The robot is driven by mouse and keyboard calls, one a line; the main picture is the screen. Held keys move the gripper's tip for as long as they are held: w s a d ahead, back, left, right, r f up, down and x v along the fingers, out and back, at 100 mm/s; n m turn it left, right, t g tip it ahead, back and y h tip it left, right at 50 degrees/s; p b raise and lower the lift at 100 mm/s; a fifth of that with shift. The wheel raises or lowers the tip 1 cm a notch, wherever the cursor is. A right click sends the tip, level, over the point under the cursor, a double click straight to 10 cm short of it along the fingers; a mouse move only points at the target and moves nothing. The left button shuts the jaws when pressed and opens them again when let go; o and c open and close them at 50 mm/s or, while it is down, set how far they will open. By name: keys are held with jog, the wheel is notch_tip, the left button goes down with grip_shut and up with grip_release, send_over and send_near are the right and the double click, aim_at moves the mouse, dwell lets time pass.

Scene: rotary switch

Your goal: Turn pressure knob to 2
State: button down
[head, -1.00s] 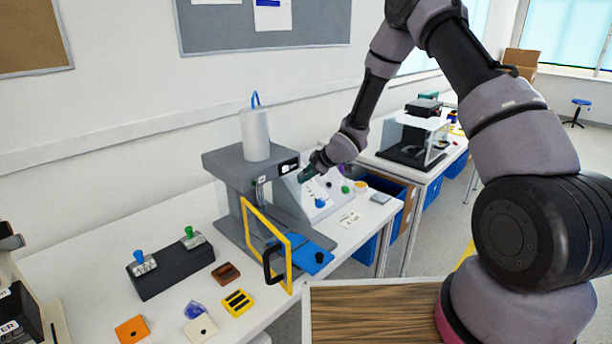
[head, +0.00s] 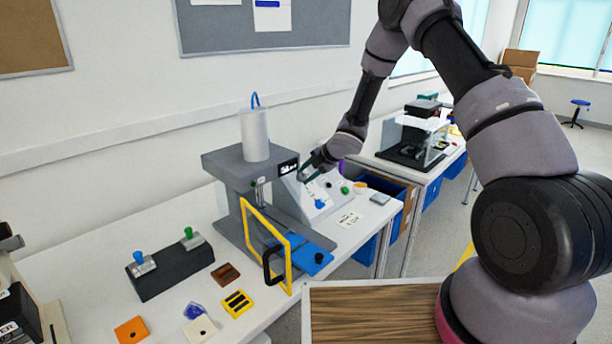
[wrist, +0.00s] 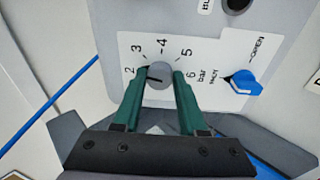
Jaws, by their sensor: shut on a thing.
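The pressure knob (wrist: 159,76) is a round grey dial on a white panel marked 2, 3, 4, 5, 6 and bar. A dark pointer mark on its left side points toward the 2. My gripper (wrist: 162,77) has its green fingers on the left and right sides of the knob, shut on it. In the head view my gripper (head: 305,178) is at the sloped control panel (head: 322,207) beside the grey press; the pressure knob is hidden there.
A blue open/shut valve knob (wrist: 244,83) sits just right of the pressure knob. The grey press (head: 232,165) with its yellow-framed guard (head: 290,258) stands left of the panel. A black switch box (head: 172,268) and several small blocks lie on the table's left.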

jog(key=shift+n, duration=1.3)
jog(key=shift+c, duration=2.3)
grip_release()
jog(key=v, duration=1.1)
jog(key=shift+w, duration=0.15)
